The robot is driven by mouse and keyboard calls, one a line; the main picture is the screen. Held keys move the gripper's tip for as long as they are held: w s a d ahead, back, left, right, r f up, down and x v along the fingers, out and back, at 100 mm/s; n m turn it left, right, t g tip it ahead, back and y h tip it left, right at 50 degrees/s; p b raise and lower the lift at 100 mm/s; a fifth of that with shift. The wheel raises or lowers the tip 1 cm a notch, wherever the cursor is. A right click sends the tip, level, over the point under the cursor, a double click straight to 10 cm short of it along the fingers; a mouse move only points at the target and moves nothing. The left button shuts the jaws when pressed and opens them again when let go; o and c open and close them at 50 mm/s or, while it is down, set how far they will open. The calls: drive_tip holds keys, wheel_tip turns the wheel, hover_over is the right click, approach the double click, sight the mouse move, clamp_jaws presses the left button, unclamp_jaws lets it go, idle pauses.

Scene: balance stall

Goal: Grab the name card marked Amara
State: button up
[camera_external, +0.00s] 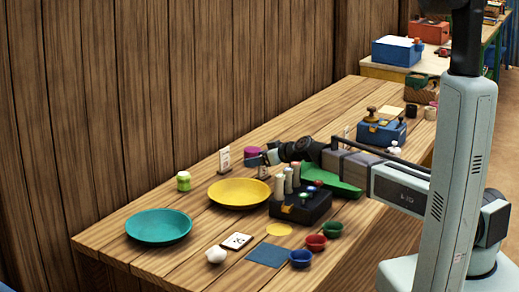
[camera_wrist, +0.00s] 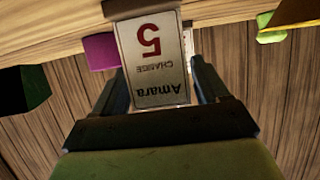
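The name card marked Amara (camera_wrist: 158,75) shows upside down in the wrist view, with a large red 5 and the word CHARGE, standing in a dark base (camera_wrist: 140,6). My gripper (camera_wrist: 160,85) has a finger on either side of the card, with a visible gap at the right finger; the fingers look open. In the external view my gripper (camera_external: 262,158) is low over the table behind the dark block of pegs. A small card stand (camera_external: 264,172) shows just below it, its writing unreadable there.
A magenta pot (camera_external: 251,152) stands close beside my gripper. Another card (camera_external: 224,159) stands to the left, near a green jar (camera_external: 183,181). A yellow plate (camera_external: 239,193), a green tray (camera_external: 342,187) and a dark peg block (camera_external: 300,208) surround the spot. A teal plate (camera_external: 158,226) lies farther left.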

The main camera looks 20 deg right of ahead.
drive_tip(key=c, duration=1.1)
